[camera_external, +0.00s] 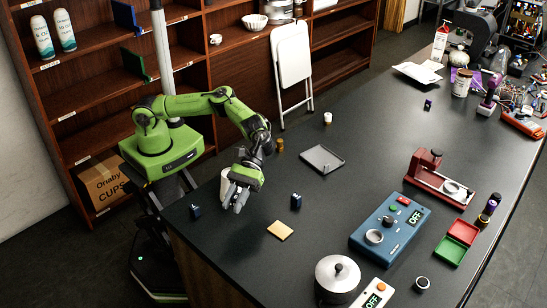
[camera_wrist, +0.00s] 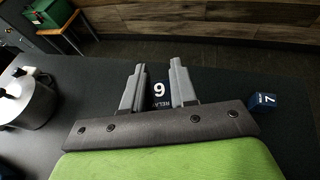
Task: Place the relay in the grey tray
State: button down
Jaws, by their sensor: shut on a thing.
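My gripper (camera_external: 236,206) is low over the near left part of the dark table. In the wrist view its two grey fingers (camera_wrist: 158,90) are closed on a dark blue relay (camera_wrist: 160,92) with a white numeral, probably 6, and the word RELAY. The fingers hide this relay in the external view. I cannot tell whether it touches the table. The grey tray (camera_external: 322,159) lies flat and empty, up and to the right of my gripper. A second dark blue block (camera_external: 195,212), marked 7 in the wrist view (camera_wrist: 262,103), stands left of the gripper.
Another dark blue block (camera_external: 296,201) and a yellow pad (camera_external: 280,230) lie right of my gripper. A white cylinder (camera_external: 225,184) stands close behind it. A brown jar (camera_external: 280,145) stands left of the tray.

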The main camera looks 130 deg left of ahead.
jog(key=w+a+n+t+y+p, duration=0.1)
jog(key=w+a+n+t+y, duration=0.15)
jog(key=a, duration=0.45)
jog(key=w+a+n+t+y+p, duration=0.1)
jog(key=a+n+t+y, duration=0.1)
jog(key=a+n+t, duration=0.3)
jog(key=r+n+y+p, duration=0.2)
jog(key=n+y+p, duration=0.1)
jog(key=n+y, duration=0.9)
send_over(313, 153)
jog(key=y, duration=0.1)
jog(key=shift+m+t+y, duration=0.25)
jog(key=shift+t+y, duration=0.1)
notch_tip(313, 153, down, 10)
jog(key=shift+w+f+b, duration=0.1)
jog(key=shift+b, duration=0.9)
jog(key=shift+f, duration=0.2)
jog(key=c, duration=0.9)
grip_release()
